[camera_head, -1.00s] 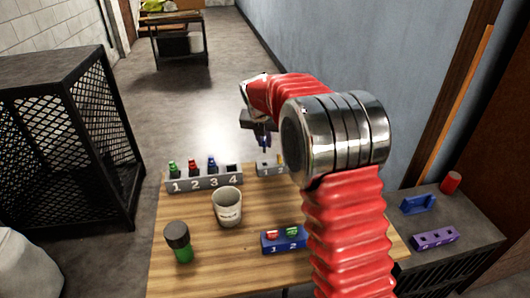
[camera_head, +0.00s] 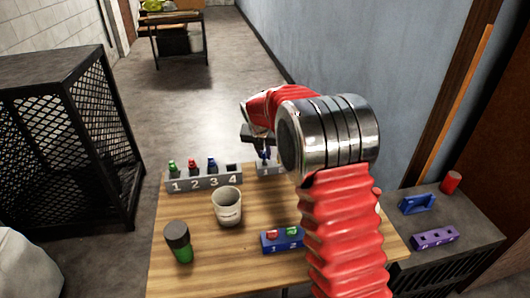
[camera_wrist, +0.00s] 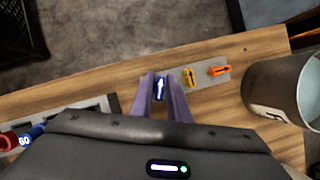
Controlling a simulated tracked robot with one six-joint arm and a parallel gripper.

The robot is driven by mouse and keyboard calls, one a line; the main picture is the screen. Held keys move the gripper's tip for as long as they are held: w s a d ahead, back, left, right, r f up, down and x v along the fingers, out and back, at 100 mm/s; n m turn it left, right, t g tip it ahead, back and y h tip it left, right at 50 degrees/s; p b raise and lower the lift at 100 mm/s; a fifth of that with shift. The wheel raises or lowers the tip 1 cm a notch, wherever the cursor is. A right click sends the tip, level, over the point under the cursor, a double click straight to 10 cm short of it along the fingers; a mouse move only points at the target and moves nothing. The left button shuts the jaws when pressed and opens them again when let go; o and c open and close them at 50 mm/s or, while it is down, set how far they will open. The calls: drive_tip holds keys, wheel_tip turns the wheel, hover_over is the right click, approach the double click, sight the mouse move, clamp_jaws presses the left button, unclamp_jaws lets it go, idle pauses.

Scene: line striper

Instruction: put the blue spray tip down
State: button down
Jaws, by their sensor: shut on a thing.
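My gripper (camera_head: 264,155) is shut on the blue spray tip (camera_wrist: 160,90), which carries a white arrow. The tip sits between the two fingers (camera_wrist: 161,80) in the wrist view. It is at the left end of a small grey block (camera_wrist: 205,70), beside a yellow tip (camera_wrist: 190,76) and an orange tip (camera_wrist: 220,70). I cannot tell whether the blue tip touches the block. In the head view, this block (camera_head: 268,169) is partly hidden by my arm.
A grey rack (camera_head: 203,183) numbered 1 to 4 holds green, red and blue tips; slot 4 looks empty. A cup (camera_head: 227,207), a green marker-like can (camera_head: 179,242) and a blue block (camera_head: 282,240) with red and green tips stand on the wooden table (camera_head: 215,265).

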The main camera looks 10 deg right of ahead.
drive_tip(key=shift+f, duration=0.2)
drive_tip(key=c, duration=1.7)
unclamp_jaws()
drive_tip(key=shift+r, duration=0.6)
drive_tip(key=v, duration=1.2)
drive_tip(key=shift+f, duration=0.1)
drive_tip(key=shift+s, duration=0.1)
